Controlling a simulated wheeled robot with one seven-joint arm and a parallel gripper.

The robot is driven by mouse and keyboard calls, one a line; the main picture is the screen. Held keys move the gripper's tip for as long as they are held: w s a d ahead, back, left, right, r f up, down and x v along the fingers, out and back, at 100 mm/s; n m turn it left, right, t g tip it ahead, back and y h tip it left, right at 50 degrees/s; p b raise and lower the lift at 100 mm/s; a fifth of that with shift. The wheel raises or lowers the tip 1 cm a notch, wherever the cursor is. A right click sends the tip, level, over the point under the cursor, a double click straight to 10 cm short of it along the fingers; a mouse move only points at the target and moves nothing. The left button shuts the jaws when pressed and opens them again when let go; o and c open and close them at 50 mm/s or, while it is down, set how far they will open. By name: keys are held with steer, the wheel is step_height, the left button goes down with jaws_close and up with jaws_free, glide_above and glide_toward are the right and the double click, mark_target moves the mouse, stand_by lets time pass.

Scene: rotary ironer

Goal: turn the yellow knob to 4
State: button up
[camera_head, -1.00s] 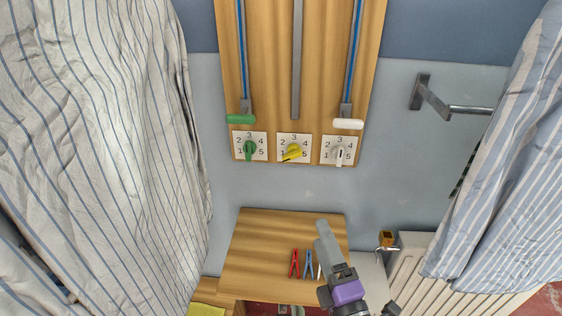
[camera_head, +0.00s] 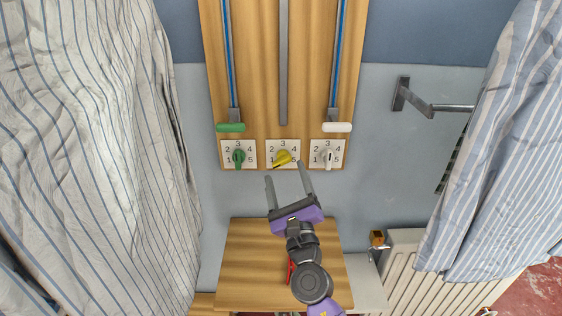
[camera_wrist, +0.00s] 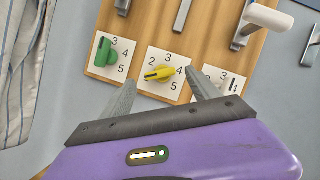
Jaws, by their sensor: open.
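The yellow knob (camera_head: 284,157) is the middle of three dials, on a white plate numbered 1 to 5. Its dark pointer mark lies at the lower left, by the 1. In the wrist view the yellow knob (camera_wrist: 160,73) appears between and just beyond my fingertips. My gripper (camera_head: 286,170) is open and empty, its fingers pointing up toward the dial, just below the yellow knob in the head view. In the wrist view my gripper (camera_wrist: 159,77) has one finger on each side of the plate's lower part. I see no clear contact with the knob.
A green knob (camera_head: 239,157) is to the left and a white knob (camera_head: 328,157) to the right, close by. Above them hang a green handle (camera_head: 230,127) and a white handle (camera_head: 337,127). A wooden table (camera_head: 240,265) is below. Striped cloths hang at both sides.

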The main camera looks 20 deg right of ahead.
mark_target(282, 165)
steer(key=shift+x, duration=2.6)
steer(key=c, duration=1.4)
steer(key=shift+o, duration=0.2)
steer(key=shift+f+m+b, duration=0.1)
steer(key=shift+m+b, duration=0.2)
